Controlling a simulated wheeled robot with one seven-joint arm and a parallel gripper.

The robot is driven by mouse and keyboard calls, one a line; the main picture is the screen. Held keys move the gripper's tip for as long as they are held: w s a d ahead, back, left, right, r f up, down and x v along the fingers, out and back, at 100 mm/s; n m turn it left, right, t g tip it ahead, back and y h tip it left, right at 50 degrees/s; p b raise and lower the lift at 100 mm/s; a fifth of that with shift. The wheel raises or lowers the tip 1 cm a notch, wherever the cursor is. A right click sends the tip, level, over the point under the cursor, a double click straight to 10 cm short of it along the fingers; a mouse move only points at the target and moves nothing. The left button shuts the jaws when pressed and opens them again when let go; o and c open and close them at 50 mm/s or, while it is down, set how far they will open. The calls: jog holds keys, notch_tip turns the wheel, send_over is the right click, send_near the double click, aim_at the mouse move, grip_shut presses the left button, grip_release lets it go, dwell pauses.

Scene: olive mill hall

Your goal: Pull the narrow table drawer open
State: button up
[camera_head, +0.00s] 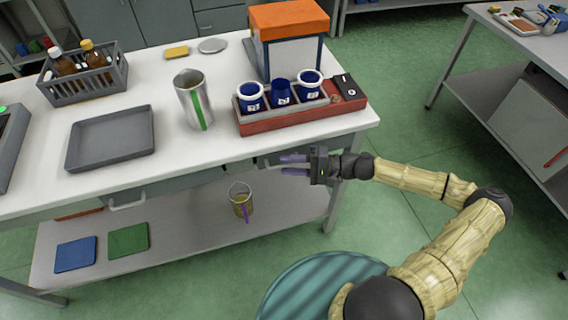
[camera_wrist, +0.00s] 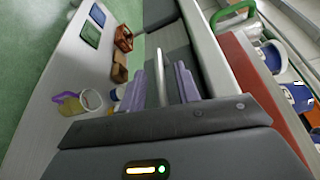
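My gripper (camera_head: 294,165) has two purple fingers and is just in front of the table's front edge, at the right end. It also shows in the wrist view (camera_wrist: 161,88). The fingers are apart, with a pale bar handle (camera_wrist: 162,72) between them and a visible gap on each side. The handle belongs to the narrow grey drawer, whose front (camera_wrist: 174,42) looks flush under the tabletop. In the head view the narrow drawer (camera_head: 270,160) is partly hidden by my gripper.
The white table (camera_head: 50,150) holds a red caddy (camera_head: 300,123) with blue mugs near the edge above my gripper, a metal jug (camera_head: 193,98) and a grey tray (camera_head: 110,137). Another drawer handle (camera_head: 127,203) is farther left. A jug (camera_head: 241,201) stands on the lower shelf (camera_head: 190,225).

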jog(key=shift+w+a, duration=0.1)
jog(key=shift+a, duration=0.95)
grip_shut()
jog(key=shift+d, duration=0.15)
